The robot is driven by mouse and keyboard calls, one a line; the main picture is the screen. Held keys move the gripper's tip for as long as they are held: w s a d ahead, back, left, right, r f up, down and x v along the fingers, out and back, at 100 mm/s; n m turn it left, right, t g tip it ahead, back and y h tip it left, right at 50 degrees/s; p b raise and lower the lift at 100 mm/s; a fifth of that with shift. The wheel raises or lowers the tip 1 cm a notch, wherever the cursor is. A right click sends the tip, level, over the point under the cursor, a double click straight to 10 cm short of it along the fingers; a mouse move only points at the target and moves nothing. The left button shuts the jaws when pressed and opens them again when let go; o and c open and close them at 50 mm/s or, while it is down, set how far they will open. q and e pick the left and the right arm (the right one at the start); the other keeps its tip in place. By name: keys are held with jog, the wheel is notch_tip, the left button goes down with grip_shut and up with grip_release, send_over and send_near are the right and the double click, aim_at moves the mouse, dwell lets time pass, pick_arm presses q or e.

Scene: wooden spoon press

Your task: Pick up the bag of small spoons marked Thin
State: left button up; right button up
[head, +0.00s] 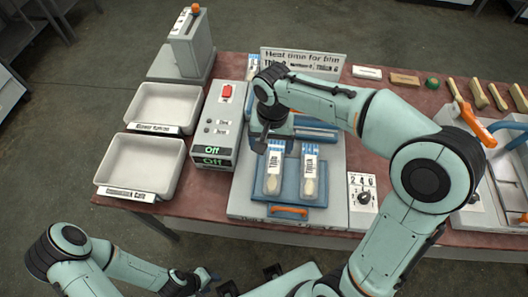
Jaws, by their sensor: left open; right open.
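Two clear bags with spoons lie side by side on the blue plate (290,201) of the press. The left bag (273,181) has a blue striped top and a label that seems to read Thin. The right bag (310,186) has a label that seems to read Thick. My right gripper (262,146) points down just above the top left of the left bag, open, with nothing seen in it. Its fingers are small and partly hidden by the wrist. My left gripper (208,281) is open and low at the front, off the table and away from the bags.
Two white trays (139,187) with name cards stand at the left. A control box (216,120) with a red switch and green Off displays stands beside the press. A dial (363,198) is to its right. Wooden tools (478,95) lie at the far right.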

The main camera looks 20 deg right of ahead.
send_over(274, 169)
jog(key=f, duration=0.7)
jog(key=shift+a+b, duration=0.35)
jog(key=shift+w+f, duration=0.15)
jog(key=shift+f, duration=0.4)
jog(key=f, duration=0.5)
jog(key=shift+s+d+f, duration=0.1)
jog(key=shift+s+d, duration=0.1)
jog(key=shift+d, duration=0.05)
jog(key=c, duration=1)
jog(key=shift+c, duration=0.2)
